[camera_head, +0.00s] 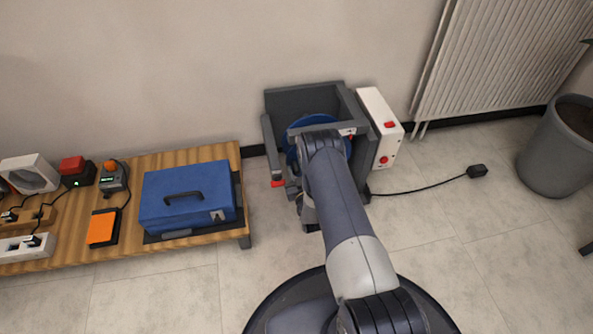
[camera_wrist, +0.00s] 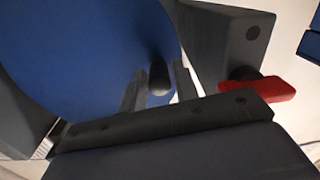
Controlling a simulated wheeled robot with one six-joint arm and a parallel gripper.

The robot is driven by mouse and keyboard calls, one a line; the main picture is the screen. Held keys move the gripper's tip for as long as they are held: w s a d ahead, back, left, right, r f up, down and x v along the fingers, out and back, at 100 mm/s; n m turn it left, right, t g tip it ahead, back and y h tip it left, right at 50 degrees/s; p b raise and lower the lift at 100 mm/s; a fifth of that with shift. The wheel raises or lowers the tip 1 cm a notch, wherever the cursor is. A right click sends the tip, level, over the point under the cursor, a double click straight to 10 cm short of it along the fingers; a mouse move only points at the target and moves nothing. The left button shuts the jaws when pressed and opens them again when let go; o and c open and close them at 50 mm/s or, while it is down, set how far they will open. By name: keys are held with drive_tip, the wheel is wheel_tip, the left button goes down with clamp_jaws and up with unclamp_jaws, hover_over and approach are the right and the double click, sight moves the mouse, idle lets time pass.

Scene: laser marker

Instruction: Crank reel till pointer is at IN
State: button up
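The reel is a blue disc (camera_head: 308,122) in a dark grey frame (camera_head: 305,100) on the floor against the wall; my arm covers much of it. In the wrist view the blue disc (camera_wrist: 85,45) fills the upper left, with a dark crank knob (camera_wrist: 159,78) at its edge. My gripper (camera_wrist: 160,75) has one finger on each side of the knob, close against it, and looks shut on it. A small white plate with a red mark (camera_head: 347,132) sits on the frame's top bar. Its lettering and the pointer position are too small to read.
A red lever (camera_wrist: 257,89) sticks out beside the frame. A white box with red buttons (camera_head: 381,125) stands to its right, its cable running to a plug (camera_head: 477,171). A low wooden table (camera_head: 130,250) with a blue case (camera_head: 187,195) is at left. Floor at right is mostly clear.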

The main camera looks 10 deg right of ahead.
clamp_jaws()
